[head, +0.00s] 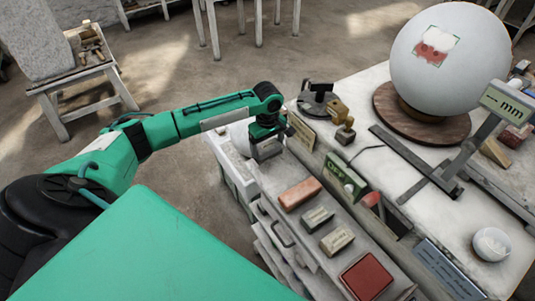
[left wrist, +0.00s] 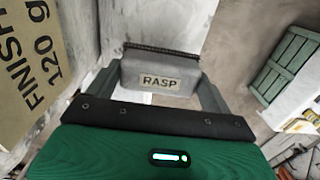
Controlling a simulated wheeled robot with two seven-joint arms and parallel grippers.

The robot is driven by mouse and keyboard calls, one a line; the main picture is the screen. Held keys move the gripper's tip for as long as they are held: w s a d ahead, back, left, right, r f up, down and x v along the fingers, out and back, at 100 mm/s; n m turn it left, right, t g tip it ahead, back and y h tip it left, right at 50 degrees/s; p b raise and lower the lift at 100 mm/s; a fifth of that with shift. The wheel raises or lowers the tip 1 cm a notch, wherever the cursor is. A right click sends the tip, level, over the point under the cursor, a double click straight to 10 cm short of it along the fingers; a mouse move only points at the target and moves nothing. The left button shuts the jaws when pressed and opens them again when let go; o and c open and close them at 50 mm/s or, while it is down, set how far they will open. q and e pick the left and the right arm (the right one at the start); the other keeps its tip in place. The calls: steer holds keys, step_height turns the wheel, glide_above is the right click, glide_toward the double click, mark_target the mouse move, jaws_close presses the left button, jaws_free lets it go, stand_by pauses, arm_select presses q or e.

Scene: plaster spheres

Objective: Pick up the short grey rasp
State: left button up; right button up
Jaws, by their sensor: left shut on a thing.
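The short grey rasp (left wrist: 158,73) is a grey block with a dark toothed edge and a label reading RASP. In the left wrist view it sits between the two fingers of my left gripper (left wrist: 158,92), which is shut on it. In the head view my left gripper (head: 267,148) is at the far left end of the shelf beside the workbench, pointing down. There the rasp is mostly hidden by the gripper. I cannot tell whether the rasp still touches a surface. My right gripper is not in view.
On the shelf lie a reddish block (head: 299,193), small labelled blocks (head: 317,217) and a red pad (head: 367,277). A card (head: 302,130) stands close to the gripper.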

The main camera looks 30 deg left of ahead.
mark_target(268, 145)
arm_select(q)
step_height(268, 145, up, 16)
steer(key=b, duration=0.3)
steer(key=shift+f, duration=0.25)
steer(key=o, duration=0.6)
steer(key=shift+c, duration=0.2)
steer(key=c, duration=0.3)
